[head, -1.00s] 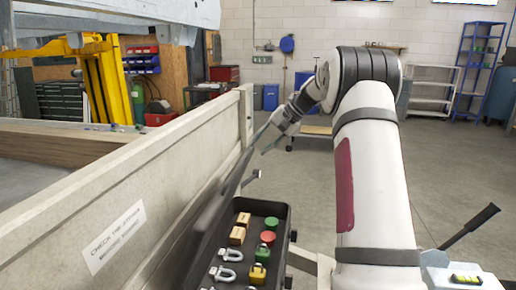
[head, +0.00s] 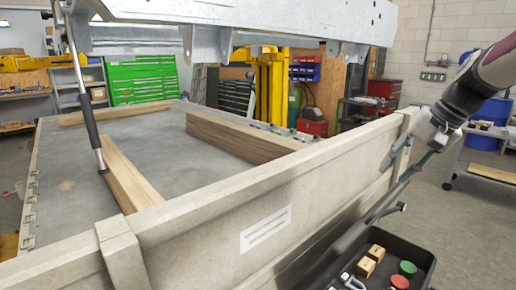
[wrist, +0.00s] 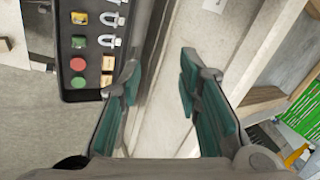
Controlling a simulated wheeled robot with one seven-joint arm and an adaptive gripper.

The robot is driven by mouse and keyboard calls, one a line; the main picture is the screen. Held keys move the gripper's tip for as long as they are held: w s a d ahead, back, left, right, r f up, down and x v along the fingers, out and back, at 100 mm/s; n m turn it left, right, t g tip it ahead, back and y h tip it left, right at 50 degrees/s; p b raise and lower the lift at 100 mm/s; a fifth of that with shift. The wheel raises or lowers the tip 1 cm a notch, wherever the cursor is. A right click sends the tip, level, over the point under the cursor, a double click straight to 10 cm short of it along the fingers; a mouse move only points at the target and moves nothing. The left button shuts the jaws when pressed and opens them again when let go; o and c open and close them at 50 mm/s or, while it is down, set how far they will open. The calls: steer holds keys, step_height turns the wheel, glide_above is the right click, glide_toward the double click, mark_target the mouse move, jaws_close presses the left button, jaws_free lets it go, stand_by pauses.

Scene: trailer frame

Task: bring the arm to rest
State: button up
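My gripper (head: 408,160) is at the right of the head view, beside the far end of the trailer's side wall (head: 330,185). In the wrist view my gripper (wrist: 158,88) has its two teal-padded fingers spread apart with nothing between them. The pale wall top (wrist: 170,110) shows beyond and between the fingers. A black box (head: 418,262) hangs on the near side of the wall, and it also shows in the wrist view (wrist: 76,8). My arm comes in from the right edge of the head view.
The box holds wooden blocks (head: 377,252), a red piece (head: 400,282), a green piece (head: 407,268) and shackles (wrist: 109,40). Wooden beams (head: 240,138) lie on the trailer bed (head: 75,165). A galvanised metal frame (head: 250,22) spans above the bed. Open floor (head: 455,215) lies to the right.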

steer(key=s+a+r+n+h+p, duration=0.1)
steer(key=s+a+r+n+p, duration=0.15)
steer(key=s+a, duration=0.45)
steer(key=s+a+r+n+h+p, duration=0.1)
steer(key=s+a+r, duration=0.25)
steer(key=s, duration=0.75)
steer(key=s+a+f+n+p, duration=0.1)
steer(key=s+f+p, duration=0.1)
steer(key=s, duration=0.6)
steer(key=s+a+f+n+h+p, duration=0.1)
steer(key=s+f+n, duration=0.1)
steer(key=s, duration=0.5)
steer(key=shift+s+a+h+p, duration=0.25)
steer(key=shift+s+h+p, duration=0.05)
steer(key=shift+s+p, duration=0.1)
steer(key=shift+r, duration=0.1)
